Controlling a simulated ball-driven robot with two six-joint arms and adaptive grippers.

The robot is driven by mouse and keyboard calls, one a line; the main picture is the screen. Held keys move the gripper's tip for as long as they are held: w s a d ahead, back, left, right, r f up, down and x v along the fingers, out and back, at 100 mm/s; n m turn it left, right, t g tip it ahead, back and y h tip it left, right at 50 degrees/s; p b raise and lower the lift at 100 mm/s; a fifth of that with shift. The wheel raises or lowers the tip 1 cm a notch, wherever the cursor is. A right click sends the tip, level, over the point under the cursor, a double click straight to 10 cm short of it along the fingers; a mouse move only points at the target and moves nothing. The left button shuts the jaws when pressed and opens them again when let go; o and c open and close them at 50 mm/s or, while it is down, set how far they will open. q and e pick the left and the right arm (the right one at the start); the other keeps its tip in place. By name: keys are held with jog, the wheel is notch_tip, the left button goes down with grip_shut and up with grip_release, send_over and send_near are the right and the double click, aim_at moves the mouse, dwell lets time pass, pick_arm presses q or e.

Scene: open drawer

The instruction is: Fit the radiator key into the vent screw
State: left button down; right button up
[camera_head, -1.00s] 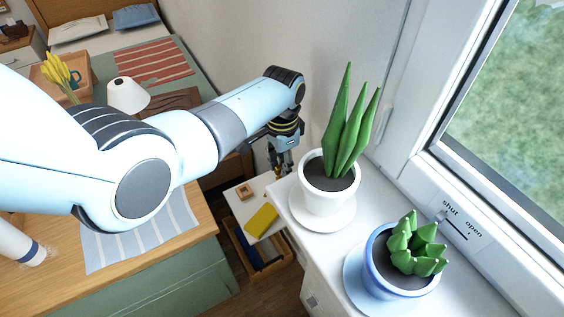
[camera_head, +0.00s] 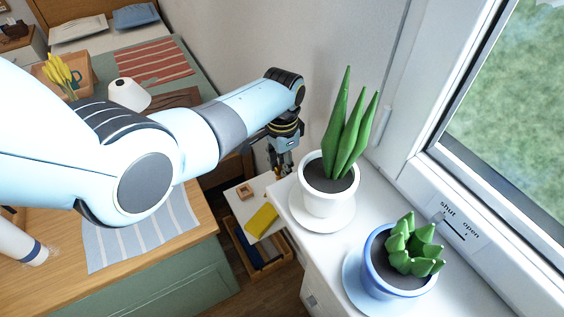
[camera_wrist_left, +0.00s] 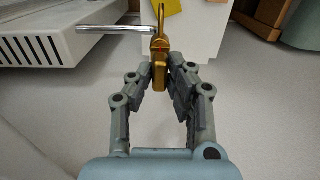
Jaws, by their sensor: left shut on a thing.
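The brass-coloured radiator key (camera_wrist_left: 160,48) is between the fingertips of my left gripper (camera_wrist_left: 163,75) in the left wrist view, pointing away from the wrist. My left gripper is shut on it. A silver pipe (camera_wrist_left: 115,30) runs in from the left and ends close to the key; I cannot tell whether they touch. The vent screw cannot be made out. The white slotted radiator (camera_wrist_left: 35,42) is at the upper left. In the head view my left gripper (camera_head: 283,165) hangs beside the windowsill, left of the tall plant, with the key too small to judge. My right gripper is not in view.
A tall plant in a white pot (camera_head: 325,195) and a succulent in a blue-rimmed pot (camera_head: 398,270) stand on the windowsill (camera_head: 290,205), close to my left gripper. Below are a yellow item (camera_head: 262,220) and an open drawer (camera_head: 270,265). The wall (camera_head: 230,45) is behind.

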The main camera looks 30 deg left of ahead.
pick_arm(q)
jog(key=shift+f+b, duration=0.65)
jog(key=shift+f, duration=0.15)
dwell(0.9)
